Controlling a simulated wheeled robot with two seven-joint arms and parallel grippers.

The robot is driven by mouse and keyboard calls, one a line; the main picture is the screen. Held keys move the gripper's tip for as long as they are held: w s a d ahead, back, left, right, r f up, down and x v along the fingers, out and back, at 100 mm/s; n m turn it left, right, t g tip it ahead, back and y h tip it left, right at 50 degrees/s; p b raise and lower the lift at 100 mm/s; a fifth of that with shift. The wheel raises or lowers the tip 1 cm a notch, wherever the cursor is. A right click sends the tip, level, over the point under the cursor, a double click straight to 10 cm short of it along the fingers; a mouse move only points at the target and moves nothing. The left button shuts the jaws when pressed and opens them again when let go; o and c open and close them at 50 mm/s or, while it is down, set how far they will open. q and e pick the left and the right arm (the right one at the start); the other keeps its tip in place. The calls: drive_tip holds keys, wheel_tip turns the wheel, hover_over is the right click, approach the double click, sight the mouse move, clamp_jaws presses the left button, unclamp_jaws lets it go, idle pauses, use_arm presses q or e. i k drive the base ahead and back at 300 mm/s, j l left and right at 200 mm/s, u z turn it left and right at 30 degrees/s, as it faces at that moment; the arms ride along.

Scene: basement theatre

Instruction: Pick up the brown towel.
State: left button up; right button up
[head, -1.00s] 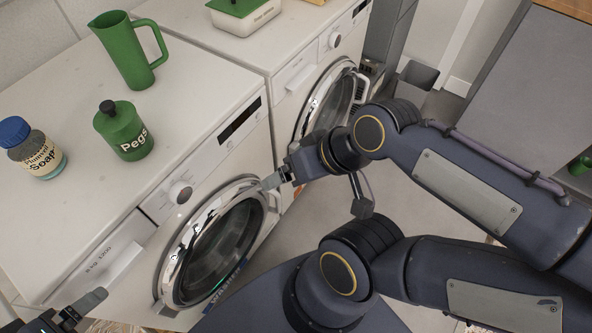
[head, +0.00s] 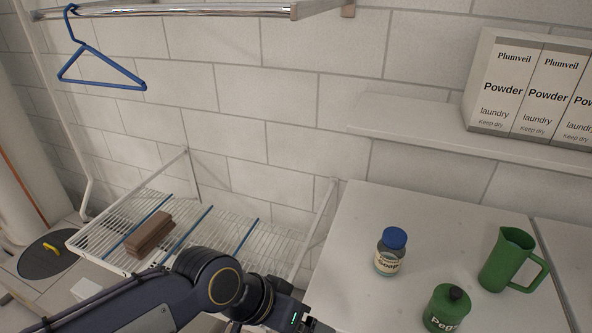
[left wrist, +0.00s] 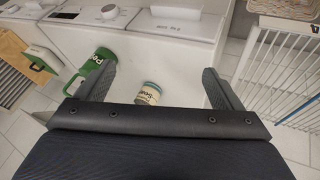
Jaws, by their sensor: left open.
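The brown towel (head: 150,235) is a folded, block-like bundle. It lies on the white wire drying rack (head: 97,240) at the left of the head view, against the wall. My left arm comes in along the bottom of the head view, with its left gripper (head: 300,320) at the bottom edge, to the right of the rack and apart from the towel. In the left wrist view the two fingers of this gripper (left wrist: 160,82) are spread with nothing held between them. The towel does not show there. My right gripper is not in view.
A white worktop (head: 350,240) right of the rack carries a blue-capped soap jar (head: 391,252), a green pegs jar (head: 447,308) and a green jug (head: 512,260). A rail with a blue hanger (head: 100,82) is above the rack. White rack bars (left wrist: 285,75) fill the wrist view's right side.

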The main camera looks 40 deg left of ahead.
sight(143, 239)
drive_tip(key=u, duration=2.45)
drive_tip(key=i+j+u, duration=0.4)
drive_tip(key=i, duration=0.35)
drive_tip(key=i+j+u, duration=0.2)
drive_tip(key=i, duration=0.2)
